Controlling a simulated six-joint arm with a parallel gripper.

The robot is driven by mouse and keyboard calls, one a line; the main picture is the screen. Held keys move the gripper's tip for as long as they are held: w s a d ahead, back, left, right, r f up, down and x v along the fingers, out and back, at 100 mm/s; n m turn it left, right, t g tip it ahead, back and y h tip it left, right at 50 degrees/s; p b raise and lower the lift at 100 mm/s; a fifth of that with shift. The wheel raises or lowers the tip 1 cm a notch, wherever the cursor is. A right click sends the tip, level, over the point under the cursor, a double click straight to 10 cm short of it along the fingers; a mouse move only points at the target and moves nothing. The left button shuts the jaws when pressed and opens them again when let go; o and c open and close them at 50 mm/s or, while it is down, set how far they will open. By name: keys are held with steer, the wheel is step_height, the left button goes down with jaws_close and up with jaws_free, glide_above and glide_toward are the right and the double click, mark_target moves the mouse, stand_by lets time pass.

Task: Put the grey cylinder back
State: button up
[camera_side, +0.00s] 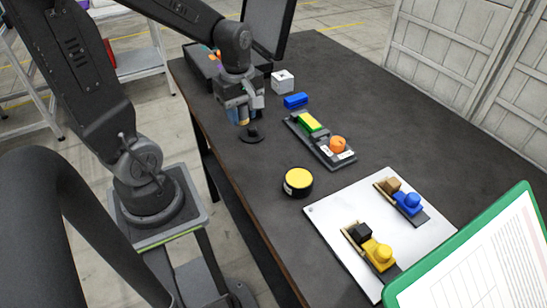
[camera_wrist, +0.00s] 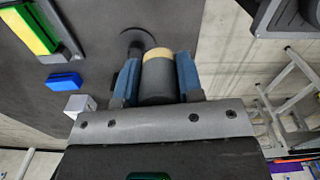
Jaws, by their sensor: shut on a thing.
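My gripper (camera_side: 240,112) is shut on the grey cylinder (camera_wrist: 158,84), which has a tan-yellow end. In the wrist view the cylinder lies between two blue finger pads, its tan end facing away from my wrist. In the side view my gripper mostly hides it and it hangs above the table. A small black round stand (camera_side: 252,136) with a raised middle is on the table just below and in front of my gripper. The stand also shows in the wrist view (camera_wrist: 132,40), beyond the cylinder's tan end and slightly left; it looks apart from the cylinder.
A grey fixture (camera_side: 342,163) holds a green-yellow block and an orange part. A blue block (camera_side: 295,100) and white cube (camera_side: 283,82) stand nearby. A black-yellow button (camera_side: 298,182) and a white board (camera_side: 335,215) with two fixtures are nearer.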

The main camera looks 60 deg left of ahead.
glide_above(273, 164)
step_height(273, 164, down, 5)
steer(key=shift+f, duration=0.1)
steer(key=shift+w+f, duration=0.1)
steer(key=shift+f, duration=1.9)
steer(key=shift+f, duration=0.2)
steer(key=o, duration=0.9)
steer(key=shift+r, duration=0.15)
